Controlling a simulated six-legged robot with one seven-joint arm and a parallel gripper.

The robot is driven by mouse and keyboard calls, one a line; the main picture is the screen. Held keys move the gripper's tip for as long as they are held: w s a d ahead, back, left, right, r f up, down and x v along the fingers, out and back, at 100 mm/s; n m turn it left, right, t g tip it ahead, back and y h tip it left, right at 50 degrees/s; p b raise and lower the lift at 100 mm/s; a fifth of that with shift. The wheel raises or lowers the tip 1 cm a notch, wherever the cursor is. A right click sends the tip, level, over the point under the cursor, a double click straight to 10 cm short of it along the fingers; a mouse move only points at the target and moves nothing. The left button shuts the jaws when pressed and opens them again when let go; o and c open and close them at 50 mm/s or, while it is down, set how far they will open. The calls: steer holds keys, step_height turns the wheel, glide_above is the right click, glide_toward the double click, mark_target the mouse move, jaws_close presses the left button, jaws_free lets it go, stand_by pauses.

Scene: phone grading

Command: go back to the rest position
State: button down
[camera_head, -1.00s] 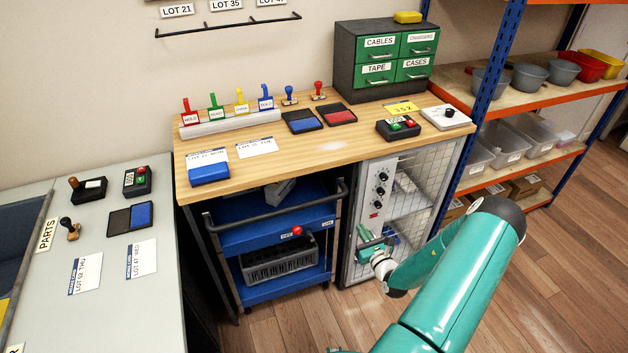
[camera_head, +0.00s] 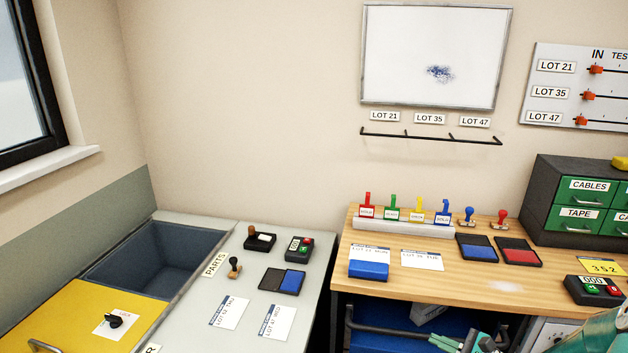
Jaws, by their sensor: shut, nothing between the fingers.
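My gripper (camera_head: 446,342) shows at the bottom edge of the head view, in front of the blue trolley under the wooden bench. It is shut and holds nothing. The teal arm comes in from the lower right corner, and much of it is cut off by the frame. The gripper is below the bench top and apart from the things on it.
The wooden bench (camera_head: 465,280) carries stamps, ink pads and lot cards. Left of it, a grey table (camera_head: 205,335) holds a stamp, a pad and cards beside a sunken bin (camera_head: 165,262). A drawer cabinet (camera_head: 540,190) stands at the right. A blue trolley (camera_head: 400,342) is below.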

steer(key=s+a+r+n+g+h, duration=0.1)
steer(key=s+a+r+n+g, duration=0.4)
steer(key=a, duration=0.3)
steer(key=s+a+r+n+g+h, duration=0.1)
steer(key=s+a+r+n+g, duration=0.3)
steer(key=a+r+n, duration=0.3)
steer(key=s+a+r+n+t+h, duration=0.2)
steer(key=s+a+r+n+h, duration=0.1)
steer(key=s+r+n+h, duration=0.5)
steer(key=s+r+n, duration=0.1)
steer(key=s+r, duration=0.1)
steer(key=s, duration=0.1)
steer(key=shift+s+r+n+t, duration=0.2)
steer(key=shift+s+n+t, duration=0.1)
